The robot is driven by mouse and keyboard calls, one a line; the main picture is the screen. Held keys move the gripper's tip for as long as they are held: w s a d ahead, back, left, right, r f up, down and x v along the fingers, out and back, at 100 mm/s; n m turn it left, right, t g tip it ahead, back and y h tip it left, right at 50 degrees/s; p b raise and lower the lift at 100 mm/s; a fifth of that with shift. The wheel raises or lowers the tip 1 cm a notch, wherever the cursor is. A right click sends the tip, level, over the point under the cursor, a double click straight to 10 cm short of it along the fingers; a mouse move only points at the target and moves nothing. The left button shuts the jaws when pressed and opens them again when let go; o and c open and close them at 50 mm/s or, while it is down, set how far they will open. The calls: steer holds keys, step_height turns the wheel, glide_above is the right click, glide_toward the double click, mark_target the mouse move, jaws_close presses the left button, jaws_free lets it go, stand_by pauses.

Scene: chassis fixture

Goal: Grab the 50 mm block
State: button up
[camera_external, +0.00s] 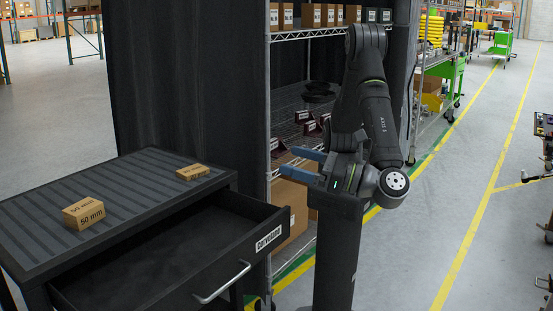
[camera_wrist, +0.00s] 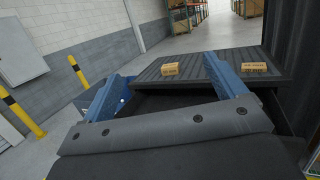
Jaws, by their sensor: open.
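The 50 mm block (camera_external: 85,212) is a tan box with "50 mm" printed on its faces. It rests on the ribbed dark top of the cabinet (camera_external: 140,180), toward the near left side. In the wrist view the left block (camera_wrist: 170,69) appears to be the same one; its print is too small to read. My gripper (camera_external: 287,160) is open and empty, with blue fingers pointing left toward the cabinet. It is right of the cabinet and well apart from the block. The wrist view shows both fingers (camera_wrist: 162,68) spread wide, with the block farther off between them.
A flatter tan block (camera_external: 193,172) lies on the cabinet top near its far right corner; it also shows in the wrist view (camera_wrist: 254,67). An open drawer (camera_external: 215,255) juts out between the cabinet top and my gripper. A dark curtain and loaded shelves (camera_external: 300,90) stand behind.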

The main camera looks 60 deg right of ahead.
steer(key=w+a+f+m+g+h, duration=0.3)
steer(key=w+a+m+g+h, duration=0.1)
steer(key=w, duration=0.5)
steer(key=w+a+f+m+g+h, duration=0.25)
steer(key=w+a+m+g, duration=0.2)
steer(key=w, duration=0.55)
steer(key=w+a+f+m+g+h, duration=0.2)
steer(key=w+a+m+g+h, duration=0.25)
steer(key=w, duration=0.45)
steer(key=w+a+r+m+g+y, duration=0.2)
steer(key=w+r+y, duration=0.1)
steer(key=w, duration=0.7)
steer(key=w+a+r+m+g+y, duration=0.1)
steer(key=w+r+m+g+y, duration=0.15)
steer(key=w, duration=0.75)
steer(key=w+a+r+m+g+y, duration=0.2)
steer(key=w+m+y, duration=0.1)
steer(key=w, duration=0.7)
glide_toward(84, 205)
steer(key=x, duration=0.6)
steer(key=shift+s+a+r, duration=0.1)
steer(key=shift+s+a, duration=0.15)
steer(key=shift+a, duration=0.1)
steer(key=shift+d+x, duration=0.15)
steer(key=shift+x, duration=1.2)
steer(key=shift+d+x, duration=0.15)
steer(key=shift+x, duration=1.15)
steer(key=shift+w+f, duration=0.2)
steer(key=shift+f, duration=0.2)
